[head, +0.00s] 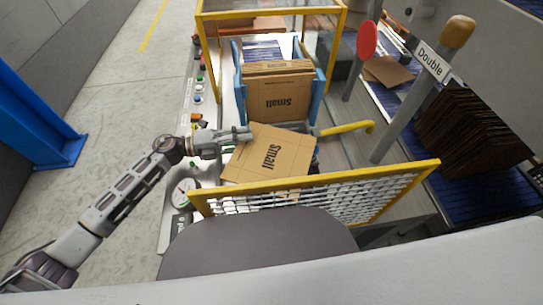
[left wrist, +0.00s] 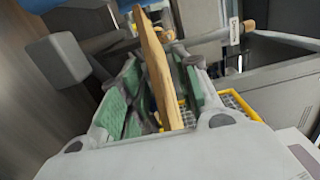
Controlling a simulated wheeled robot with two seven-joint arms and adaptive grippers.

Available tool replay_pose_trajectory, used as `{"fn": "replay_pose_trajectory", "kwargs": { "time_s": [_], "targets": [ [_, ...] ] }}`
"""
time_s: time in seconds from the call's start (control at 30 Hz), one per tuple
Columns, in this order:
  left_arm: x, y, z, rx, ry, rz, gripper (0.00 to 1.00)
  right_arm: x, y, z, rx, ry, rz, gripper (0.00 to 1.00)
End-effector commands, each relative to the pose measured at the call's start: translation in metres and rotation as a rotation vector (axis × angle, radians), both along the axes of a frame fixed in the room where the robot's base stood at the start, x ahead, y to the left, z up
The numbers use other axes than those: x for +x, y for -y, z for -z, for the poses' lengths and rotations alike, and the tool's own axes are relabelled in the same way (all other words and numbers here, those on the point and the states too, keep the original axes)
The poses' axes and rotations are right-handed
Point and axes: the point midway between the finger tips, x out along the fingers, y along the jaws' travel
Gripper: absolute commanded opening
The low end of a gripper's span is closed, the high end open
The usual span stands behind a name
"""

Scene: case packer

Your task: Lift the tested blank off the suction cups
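The tan cardboard blank (head: 265,150) printed "Small" is tilted in the middle of the machine in the head view, behind the yellow-framed mesh guard. My left gripper (head: 244,134) is at its upper left edge. In the left wrist view, the blank (left wrist: 160,75) shows edge-on as a tan strip between the green finger pads of my left gripper (left wrist: 163,95). Gaps show on both sides of the strip, so the gripper looks open around the edge. The suction cups are hidden, apparently behind the blank. My right gripper is not in view.
A stack of "Small" blanks (head: 278,97) stands between blue side guides behind. The yellow mesh guard (head: 370,190) is in front. A yellow bar (head: 345,128) is to the right, with a red paddle (head: 367,40) and a "Double" sign (head: 433,61) beyond. A gauge (head: 181,194) is at left.

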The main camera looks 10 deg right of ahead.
Motion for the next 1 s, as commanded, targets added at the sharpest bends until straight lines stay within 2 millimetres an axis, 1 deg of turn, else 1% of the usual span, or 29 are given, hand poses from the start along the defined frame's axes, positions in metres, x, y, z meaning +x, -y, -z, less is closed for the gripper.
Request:
{"fn": "replay_pose_trajectory", "kwargs": {
  "time_s": [0.2, 0.33, 0.47, 0.87, 1.0],
  "targets": [
    [0.003, 0.023, 0.002, -0.002, -0.001, 0.001, 0.32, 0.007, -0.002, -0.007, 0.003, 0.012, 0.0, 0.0],
    [0.004, 0.032, 0.002, 0.0, 0.0, 0.001, 0.32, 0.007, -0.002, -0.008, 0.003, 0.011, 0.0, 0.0],
    [0.004, 0.035, 0.002, 0.0, 0.0, 0.001, 0.32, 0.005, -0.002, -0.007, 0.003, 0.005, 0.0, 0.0],
    [0.004, 0.035, 0.003, 0.0, 0.0, 0.0, 0.32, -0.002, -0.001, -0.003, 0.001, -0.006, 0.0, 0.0],
    [0.004, 0.035, 0.003, 0.0, 0.0, 0.0, 0.15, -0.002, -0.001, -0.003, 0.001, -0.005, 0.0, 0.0]
  ]
}}
